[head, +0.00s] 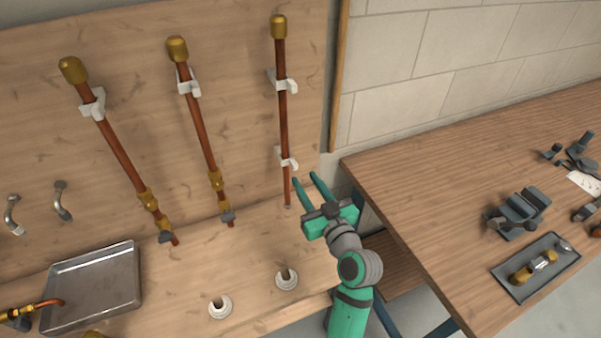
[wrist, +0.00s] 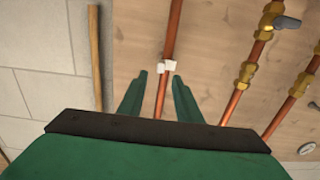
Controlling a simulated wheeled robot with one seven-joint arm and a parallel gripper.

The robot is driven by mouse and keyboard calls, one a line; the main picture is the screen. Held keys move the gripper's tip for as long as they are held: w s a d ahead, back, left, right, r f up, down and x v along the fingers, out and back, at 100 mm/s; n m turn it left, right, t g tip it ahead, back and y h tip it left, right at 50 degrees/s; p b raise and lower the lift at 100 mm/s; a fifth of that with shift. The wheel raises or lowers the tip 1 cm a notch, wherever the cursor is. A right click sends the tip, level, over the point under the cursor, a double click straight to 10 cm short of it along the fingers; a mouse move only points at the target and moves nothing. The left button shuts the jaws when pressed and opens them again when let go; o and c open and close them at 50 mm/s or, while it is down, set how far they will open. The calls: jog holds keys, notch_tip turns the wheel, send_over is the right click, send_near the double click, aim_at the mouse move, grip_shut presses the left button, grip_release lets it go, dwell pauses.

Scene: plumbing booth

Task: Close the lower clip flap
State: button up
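The rightmost copper pipe (head: 283,122) stands upright on the wooden board with a brass cap on top. The white lower clip (head: 287,160) is around its lower part; it also shows in the wrist view (wrist: 168,67), just beyond the fingertips. A small white part juts out on the clip's left in the head view, but the flap's exact angle is too small to tell. My green gripper (head: 306,180) is open and empty, just below and right of the clip. In the wrist view its fingers (wrist: 159,84) appear on either side of the pipe, apart from the clip.
A white upper clip (head: 284,84) holds the same pipe higher up. Two pipes with brass valves (head: 216,180) stand to the left. A metal tray (head: 92,285) lies at lower left. A workbench (head: 440,180) with a vise (head: 517,212) is at right.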

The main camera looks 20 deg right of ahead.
jog(key=shift+s+d, duration=0.1)
jog(key=shift+s, duration=2.1)
jog(key=s+a+f+m+g+h, duration=0.1)
jog(key=s+a+f, duration=0.3)
jog(key=f, duration=0.2)
jog(key=s+a+f+m+g+h, duration=0.1)
jog(key=s+a+f, duration=0.3)
jog(key=s+f, duration=0.1)
jog(key=s+a+f+m+h, duration=0.1)
jog(key=s+a+f, duration=0.3)
jog(key=f, duration=0.2)
jog(key=shift+s+f+m+g, duration=0.2)
jog(key=shift+f+m+g, duration=0.1)
jog(key=shift+f+g, duration=0.1)
jog(key=s+a+r+n+y, duration=0.1)
jog(key=s+a, duration=0.4)
jog(key=s, duration=0.5)
jog(key=s+a+r+n+y, duration=0.1)
jog(key=s+a, duration=0.4)
jog(key=s, duration=0.5)
jog(key=shift+s+a+n, duration=0.15)
jog(key=shift+s+n, duration=0.2)
jog(key=shift+n, duration=0.15)
